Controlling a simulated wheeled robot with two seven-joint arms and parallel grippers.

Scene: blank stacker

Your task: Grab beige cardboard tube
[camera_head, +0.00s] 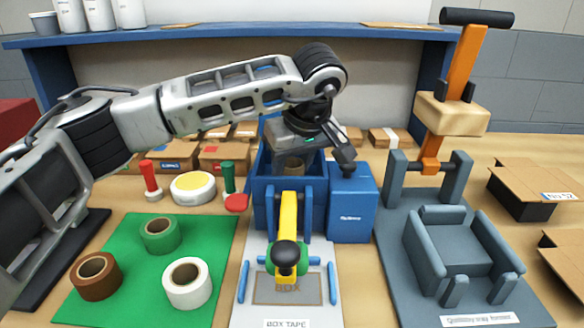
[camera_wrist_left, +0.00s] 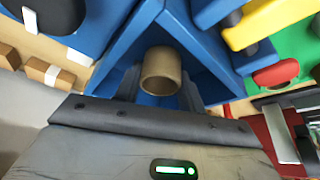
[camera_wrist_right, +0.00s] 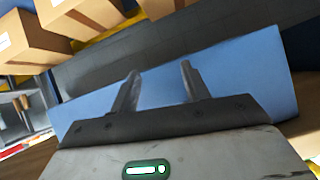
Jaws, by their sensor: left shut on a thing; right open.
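The beige cardboard tube (camera_head: 294,166) stands inside the blue open-topped box of the tape machine (camera_head: 262,205), partly hidden by the gripper and the box wall. My left gripper (camera_head: 306,160) reaches down into that box from above. In the left wrist view the tube (camera_wrist_left: 161,70) sits between the two dark fingers of the left gripper (camera_wrist_left: 160,92), which is shut on it. The tube is hollow, with its round end showing. My right gripper (camera_wrist_right: 158,82) shows only in its own wrist view, with its fingers apart and nothing between them.
A green mat (camera_head: 130,285) holds brown, green and white tape rolls. A yellow lever with a black knob (camera_head: 286,254) stands in front of the box. A blue block (camera_head: 351,203) is beside it. A grey press with an orange lever (camera_head: 455,60) stands at right. Cardboard boxes line the back.

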